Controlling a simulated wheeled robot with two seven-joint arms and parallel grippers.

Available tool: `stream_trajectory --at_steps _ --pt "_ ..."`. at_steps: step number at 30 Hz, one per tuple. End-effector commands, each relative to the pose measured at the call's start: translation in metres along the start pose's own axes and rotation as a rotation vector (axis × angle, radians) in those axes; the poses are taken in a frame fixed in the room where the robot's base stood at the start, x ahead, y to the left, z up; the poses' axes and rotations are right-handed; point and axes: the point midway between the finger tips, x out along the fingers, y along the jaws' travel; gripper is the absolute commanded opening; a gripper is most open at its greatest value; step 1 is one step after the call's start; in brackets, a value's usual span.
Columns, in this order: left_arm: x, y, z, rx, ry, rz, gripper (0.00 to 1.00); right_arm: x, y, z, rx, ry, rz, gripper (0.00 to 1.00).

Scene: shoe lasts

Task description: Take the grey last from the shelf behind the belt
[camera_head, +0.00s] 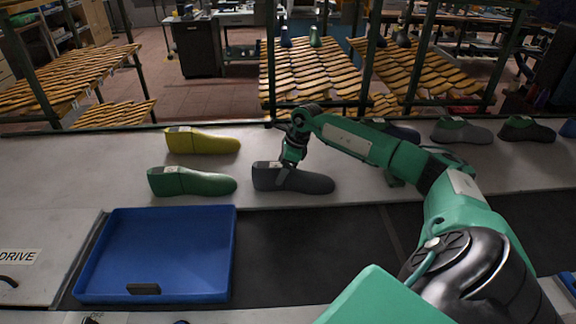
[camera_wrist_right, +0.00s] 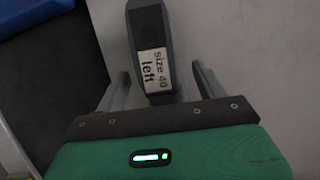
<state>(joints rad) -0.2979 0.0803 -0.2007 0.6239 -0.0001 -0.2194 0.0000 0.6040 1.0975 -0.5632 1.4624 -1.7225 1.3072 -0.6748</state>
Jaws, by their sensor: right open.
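The grey last (camera_head: 305,181) lies on the pale shelf (camera_head: 110,178) behind the dark belt, toe pointing right. My right gripper (camera_head: 290,163) is over its heel end, pointing down. In the right wrist view the last (camera_wrist_right: 149,22) stands between the open fingers of the gripper (camera_wrist_right: 163,85), with a gap on both sides. A white label reading "size 40 left" (camera_wrist_right: 153,62) is on its top. My left gripper is not in view.
A green last (camera_head: 192,182) and a yellow last (camera_head: 202,143) lie left of the grey one. Several more lasts, such as a dark one (camera_head: 527,131), lie to the right. A blue tray (camera_head: 227,255) sits in front on the belt (camera_head: 330,245). Racks stand behind.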

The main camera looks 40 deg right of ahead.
Motion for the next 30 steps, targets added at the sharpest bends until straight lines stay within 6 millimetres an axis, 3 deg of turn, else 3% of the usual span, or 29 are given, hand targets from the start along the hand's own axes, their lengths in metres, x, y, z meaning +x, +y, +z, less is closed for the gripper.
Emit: stream_trajectory --at_steps 4,5,15,25,30 --pt "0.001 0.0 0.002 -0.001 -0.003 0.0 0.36 0.0 0.0 0.0 0.0 0.0 0.0 0.71" --pt "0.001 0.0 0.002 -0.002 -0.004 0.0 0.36 0.0 0.0 0.0 0.0 0.0 0.0 0.67" --pt "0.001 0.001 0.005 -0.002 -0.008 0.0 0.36 -0.001 -0.001 0.001 0.0 -0.002 -0.002 0.03" --pt "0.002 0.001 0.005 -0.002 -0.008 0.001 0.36 -0.004 -0.001 0.002 0.0 -0.003 -0.002 0.03" --pt "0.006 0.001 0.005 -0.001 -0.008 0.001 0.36 -0.017 -0.001 0.008 0.0 -0.004 -0.003 0.03"
